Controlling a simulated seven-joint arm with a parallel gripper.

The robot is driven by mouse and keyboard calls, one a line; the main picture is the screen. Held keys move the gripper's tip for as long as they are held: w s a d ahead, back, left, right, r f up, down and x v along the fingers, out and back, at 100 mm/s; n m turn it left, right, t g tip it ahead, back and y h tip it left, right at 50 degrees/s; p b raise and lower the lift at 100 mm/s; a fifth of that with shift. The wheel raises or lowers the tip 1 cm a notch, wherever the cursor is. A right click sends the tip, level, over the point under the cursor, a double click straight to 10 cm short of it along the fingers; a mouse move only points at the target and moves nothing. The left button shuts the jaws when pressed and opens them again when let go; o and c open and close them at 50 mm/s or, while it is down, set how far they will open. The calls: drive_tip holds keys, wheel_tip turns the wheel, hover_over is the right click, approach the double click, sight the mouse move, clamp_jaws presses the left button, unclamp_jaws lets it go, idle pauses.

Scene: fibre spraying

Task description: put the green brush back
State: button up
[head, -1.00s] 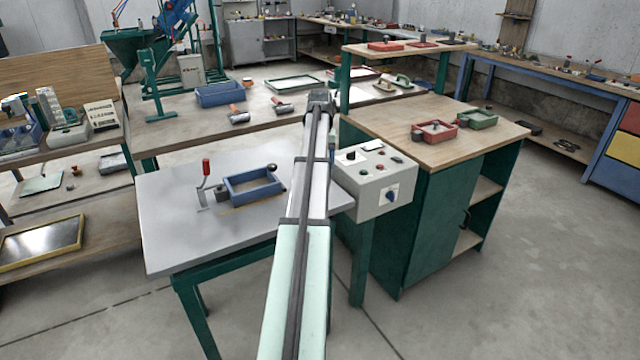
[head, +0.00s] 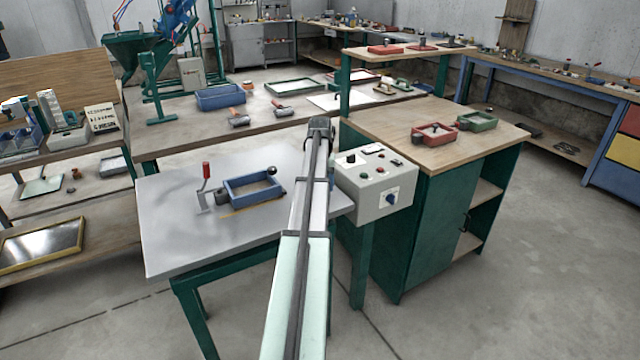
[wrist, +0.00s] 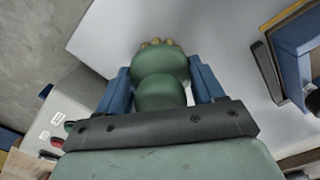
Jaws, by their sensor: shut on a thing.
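The green brush (wrist: 162,93) is a rounded green body with tan bristle tips at its far end. In the wrist view it sits between the blue fingers of my gripper (wrist: 162,84), which are shut on it. The pale grey metal table (wrist: 225,20) lies beyond the brush. I cannot tell how far the bristles are from the table top. In the head view my arm hides the gripper and the brush.
A blue tray frame (head: 252,187) with a red-handled lever (head: 206,172) stands on the metal table, left of my arm. A control box (head: 374,182) with knobs is at the table's right edge. A wooden-topped cabinet (head: 385,126) stands to the right. The table's front left is bare.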

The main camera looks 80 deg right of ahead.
drive_tip(key=o, duration=1.2)
wheel_tip(320, 180, up, 12)
drive_tip(key=shift+r, duration=0.15)
